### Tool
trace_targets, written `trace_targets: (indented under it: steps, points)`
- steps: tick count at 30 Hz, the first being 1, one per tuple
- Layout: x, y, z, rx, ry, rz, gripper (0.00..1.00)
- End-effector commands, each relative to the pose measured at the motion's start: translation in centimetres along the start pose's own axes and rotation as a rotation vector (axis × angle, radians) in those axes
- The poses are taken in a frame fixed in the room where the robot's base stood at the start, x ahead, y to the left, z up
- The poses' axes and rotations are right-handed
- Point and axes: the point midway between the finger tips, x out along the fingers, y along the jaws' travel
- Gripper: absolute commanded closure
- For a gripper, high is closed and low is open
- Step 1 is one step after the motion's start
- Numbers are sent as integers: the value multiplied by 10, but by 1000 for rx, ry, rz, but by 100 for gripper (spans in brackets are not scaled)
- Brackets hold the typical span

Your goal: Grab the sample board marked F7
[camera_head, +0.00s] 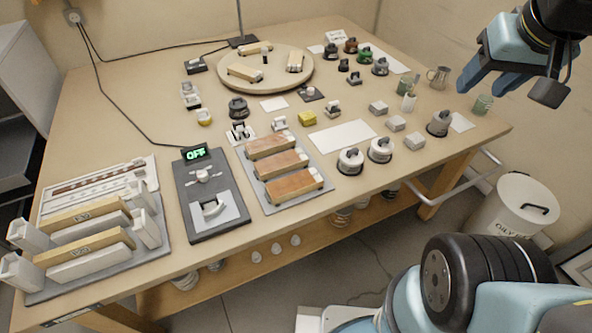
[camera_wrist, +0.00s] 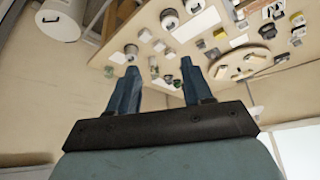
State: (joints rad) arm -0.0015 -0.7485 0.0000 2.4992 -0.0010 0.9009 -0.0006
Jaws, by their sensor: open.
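Pale wooden boards with small dark marks lie in the white holders of a rack (camera_head: 120,262) at the table's front left. The nearer board (camera_head: 85,248) and the one behind it (camera_head: 85,215) carry marks too small to read surely. More pale wooden blocks (camera_head: 244,72) lie on a round turntable (camera_head: 275,83) at the back. I cannot tell which piece is F7. My gripper (camera_head: 508,88) is open and empty, high at the upper right, well away from the boards. The wrist view shows its two spread fingers (camera_wrist: 158,70) with nothing between them.
A grey device with an "OFF" display (camera_head: 195,154) stands beside the rack. Right of it a grey tray (camera_head: 300,204) holds three reddish-brown boards (camera_head: 282,163). Several jars (camera_head: 350,161) and cups (camera_head: 483,104) stand at the right. A white bin (camera_head: 515,205) is on the floor.

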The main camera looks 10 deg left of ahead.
Motion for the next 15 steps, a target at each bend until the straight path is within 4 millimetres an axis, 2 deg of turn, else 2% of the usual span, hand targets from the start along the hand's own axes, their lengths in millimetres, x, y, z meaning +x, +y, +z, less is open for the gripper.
trace_targets:
  steps: [1, 8, 13, 15]
  points:
    - [1, -1, -1, -9, -5, -1, 45]
    - [21, -14, -18, -163, -95, -2, 23]
    - [46, -38, -35, -354, -193, 5, 7]
    - [58, -50, -41, -434, -234, 9, 6]
